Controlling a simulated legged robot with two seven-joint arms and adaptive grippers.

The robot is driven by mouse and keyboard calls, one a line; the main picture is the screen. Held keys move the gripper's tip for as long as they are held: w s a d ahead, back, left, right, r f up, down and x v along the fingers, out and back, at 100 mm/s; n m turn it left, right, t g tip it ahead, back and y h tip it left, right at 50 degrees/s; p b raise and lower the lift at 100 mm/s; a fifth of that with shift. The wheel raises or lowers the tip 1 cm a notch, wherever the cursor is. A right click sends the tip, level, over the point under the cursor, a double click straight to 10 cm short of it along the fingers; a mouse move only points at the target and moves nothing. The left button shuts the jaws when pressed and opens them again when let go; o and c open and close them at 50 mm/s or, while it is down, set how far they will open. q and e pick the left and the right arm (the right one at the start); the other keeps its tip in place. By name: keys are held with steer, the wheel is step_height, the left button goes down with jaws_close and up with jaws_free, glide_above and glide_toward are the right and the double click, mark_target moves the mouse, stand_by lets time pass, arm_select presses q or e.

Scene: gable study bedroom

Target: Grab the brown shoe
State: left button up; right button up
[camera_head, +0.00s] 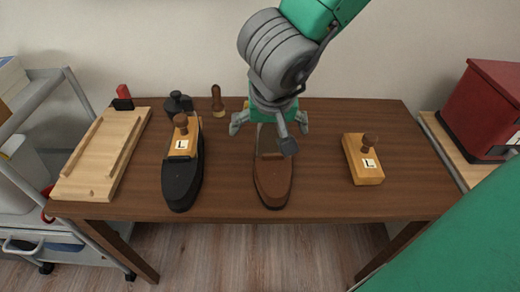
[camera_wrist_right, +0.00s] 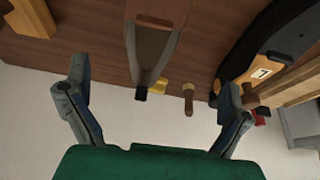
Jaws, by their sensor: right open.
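The brown shoe (camera_head: 271,185) stands on the wooden table with its toe toward the front edge. No block shows in it. My right gripper (camera_head: 270,128) comes down from the top and is over the shoe's heel end, fingers spread and empty. The gripper hides part of the heel. In the right wrist view, the brown shoe (camera_wrist_right: 155,42) lies ahead, between the lines of the two open fingers (camera_wrist_right: 155,88); it does not appear gripped. My left gripper is not in view.
Another L-marked block (camera_head: 362,160) sits right. A brush (camera_head: 217,101) and black container (camera_head: 178,104) are behind. A wooden board (camera_head: 95,160) lies far left. The table between brown shoe and right block is clear.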

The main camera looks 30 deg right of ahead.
steer(key=b, duration=0.4)
glide_toward(270, 154)
steer(key=shift+x, duration=1.15)
steer(key=shift+w+a+f, duration=0.1)
steer(key=shift+a+f, duration=0.15)
steer(key=shift+f, duration=0.2)
steer(key=b+x, duration=0.2)
steer(key=x, duration=0.1)
steer(key=b+x, duration=0.1)
steer(key=shift+d+f, duration=0.25)
steer(key=shift+d, duration=0.15)
steer(key=shift+w+d, duration=0.1)
steer(key=shift+w, duration=0.05)
steer(key=shift+d, duration=0.1)
steer(key=shift+r, duration=0.1)
steer(key=shift+c, duration=0.8)
steer(key=shift+a, duration=0.25)
steer(key=c, duration=1.3)
steer(key=shift+c, duration=0.2)
